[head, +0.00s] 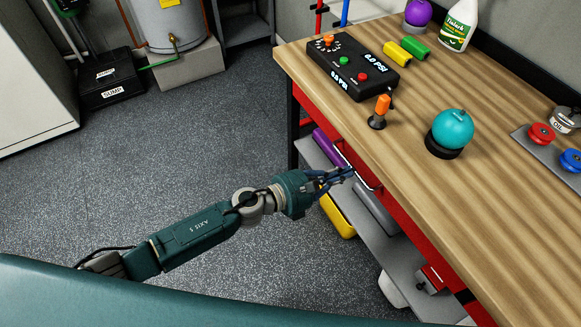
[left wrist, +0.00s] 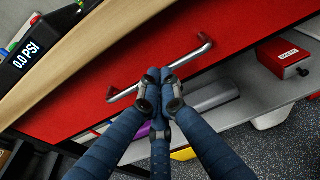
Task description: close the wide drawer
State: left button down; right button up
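The wide drawer has a red front (left wrist: 235,25), which also shows in the head view (head: 400,222) just under the workbench edge. I cannot tell whether a small gap is left behind it. Its long metal bar handle (left wrist: 190,56) runs across the front. My left gripper (head: 348,174) is at the handle, with its blue fingers pointing at the drawer front. In the left wrist view its fingertips (left wrist: 160,74) are drawn together and cover the middle of the handle. I cannot tell whether they touch it. My right gripper is not in view.
The wooden workbench (head: 480,215) holds a black pressure box (head: 350,70), an orange-topped joystick (head: 380,110) and a teal ball (head: 452,128). A grey lower shelf (left wrist: 265,90) holds a red box (left wrist: 285,58) and rolled items. The floor (head: 200,150) left of the bench is clear.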

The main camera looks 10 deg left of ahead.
pick_arm(q)
jog(key=v, duration=1.1)
jog(key=w+a+f+n+t+y+p, duration=0.25)
jog(key=a+f+n+y+p, duration=0.4)
jog(key=a+f+n, duration=0.7)
jog(key=s+a+f+n+g+y+p, duration=0.2)
jog(key=s+a+f+n+y+p, duration=0.25)
jog(key=n, duration=0.75)
jog(key=s+a+f+n+g, duration=0.1)
jog(key=s+f+n+g, duration=0.2)
jog(key=s, duration=0.9)
jog(key=s+a+f+n+g+y+p, duration=0.1)
jog(key=s+f+n+g, duration=0.1)
jog(key=s+f+n, duration=0.7)
jog(key=s+a+f+n+g+p, duration=0.1)
jog(key=s+f+n+g, duration=0.2)
jog(key=s, duration=1.4)
notch_tip(320, 180, down, 3)
jog(key=n, duration=0.4)
jog(key=shift+a+g+y, duration=0.35)
jog(key=shift+a+y, duration=0.05)
